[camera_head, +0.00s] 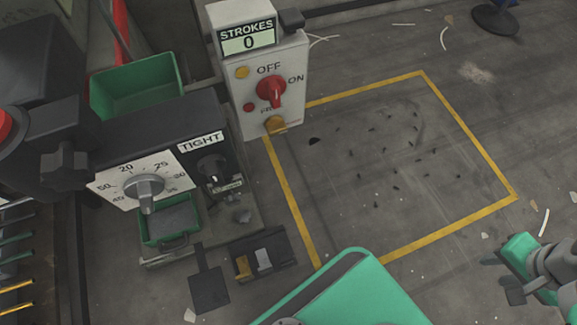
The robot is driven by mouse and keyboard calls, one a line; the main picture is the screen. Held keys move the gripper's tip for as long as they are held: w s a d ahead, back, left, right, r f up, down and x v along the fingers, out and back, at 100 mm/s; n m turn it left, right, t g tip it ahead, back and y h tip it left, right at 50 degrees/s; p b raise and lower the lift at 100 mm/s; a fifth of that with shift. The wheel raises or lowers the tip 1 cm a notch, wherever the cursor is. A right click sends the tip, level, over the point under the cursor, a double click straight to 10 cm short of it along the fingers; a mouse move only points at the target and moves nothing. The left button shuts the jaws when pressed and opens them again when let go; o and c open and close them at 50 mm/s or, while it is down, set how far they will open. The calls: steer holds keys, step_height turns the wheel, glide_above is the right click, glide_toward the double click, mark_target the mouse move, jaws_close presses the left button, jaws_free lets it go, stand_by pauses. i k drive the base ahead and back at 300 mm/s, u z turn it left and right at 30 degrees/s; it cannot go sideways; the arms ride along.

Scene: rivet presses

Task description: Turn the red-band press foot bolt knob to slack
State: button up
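A dark press (150,125) stands at the left. A sign reading TIGHT (201,143) is on its front. Below the sign is a dark round knob (211,167), with a small unreadable label (227,187) under it. I cannot tell for sure which one is the foot bolt knob. No red band is clearly visible on this press. A green link of my arm (350,295) shows at the bottom, and green and grey jointed parts (545,270) show at the right edge.
A control box (270,85) with a red OFF/ON switch (270,91) reads STROKES 0. A numbered dial (145,187), green bins (140,85) and a dark pedal (262,256) are nearby. The yellow-outlined floor area (390,160) holds only small scraps.

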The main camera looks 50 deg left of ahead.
mark_target(243, 215)
steer(key=i, duration=1.75)
steer(key=z, duration=2.4)
steer(key=k, duration=0.95)
steer(key=z, duration=2.15)
